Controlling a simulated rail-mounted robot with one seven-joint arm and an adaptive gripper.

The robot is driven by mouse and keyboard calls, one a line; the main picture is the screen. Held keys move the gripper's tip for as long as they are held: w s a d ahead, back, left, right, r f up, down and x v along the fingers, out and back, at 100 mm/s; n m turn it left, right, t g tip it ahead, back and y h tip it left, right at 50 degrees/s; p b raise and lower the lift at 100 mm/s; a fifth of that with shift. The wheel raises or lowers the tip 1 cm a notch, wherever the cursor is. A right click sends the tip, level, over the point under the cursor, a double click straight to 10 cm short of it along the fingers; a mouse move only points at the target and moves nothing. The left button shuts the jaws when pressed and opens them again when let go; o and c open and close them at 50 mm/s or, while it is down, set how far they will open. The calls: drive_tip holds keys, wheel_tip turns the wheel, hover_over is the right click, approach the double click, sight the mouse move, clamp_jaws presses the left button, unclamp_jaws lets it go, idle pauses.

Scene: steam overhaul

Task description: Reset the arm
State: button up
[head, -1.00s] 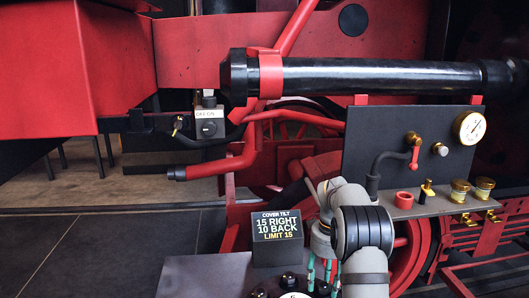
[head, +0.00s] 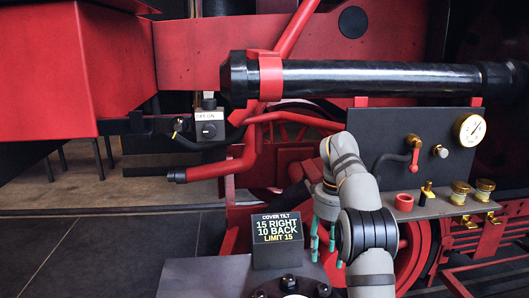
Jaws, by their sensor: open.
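My gripper (head: 325,248) has green fingers and points down, with a gap between them. It is open and nothing shows between the fingers. It hangs just right of the black sign (head: 277,240) reading "COVER TILT 15 RIGHT 10 BACK LIMIT 15", above the right side of the dark bench plate (head: 205,276). My grey arm rises from the bottom edge, bends and leads to the gripper. It hides part of the red wheel behind it.
A dark panel on the right carries a gauge (head: 470,130) and a red-handled crank (head: 415,150). A shelf below holds a red ring (head: 404,202) and brass cups (head: 484,190). A black pipe (head: 380,78) crosses above. Dark bolts stand on the bench plate. Open floor lies left.

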sight(324, 286)
wheel_tip(324, 286, down, 12)
drive_tip(key=shift+s+f, duration=0.1)
drive_tip(key=shift+f, duration=0.05)
drive_tip(key=shift+r+n+p, duration=0.5)
drive_tip(key=shift+n+p, duration=0.25)
drive_tip(key=shift+n, duration=0.05)
drive_tip(key=n+p, duration=0.2)
drive_tip(key=n, duration=0.2)
drive_tip(key=shift+r+n+p, duration=0.1)
drive_tip(key=shift+n+p, duration=0.2)
drive_tip(key=shift+p, duration=0.1)
drive_tip(key=n+p, duration=0.4)
drive_tip(key=n, duration=0.1)
drive_tip(key=shift+n+p, duration=0.35)
drive_tip(key=shift+n, duration=0.05)
drive_tip(key=n+p, duration=0.4)
drive_tip(key=shift+n+p, duration=0.8)
drive_tip(key=shift+n, duration=0.3)
drive_tip(key=shift+f+n+p, duration=0.3)
drive_tip(key=shift+n+p, duration=0.2)
drive_tip(key=shift+n, duration=0.2)
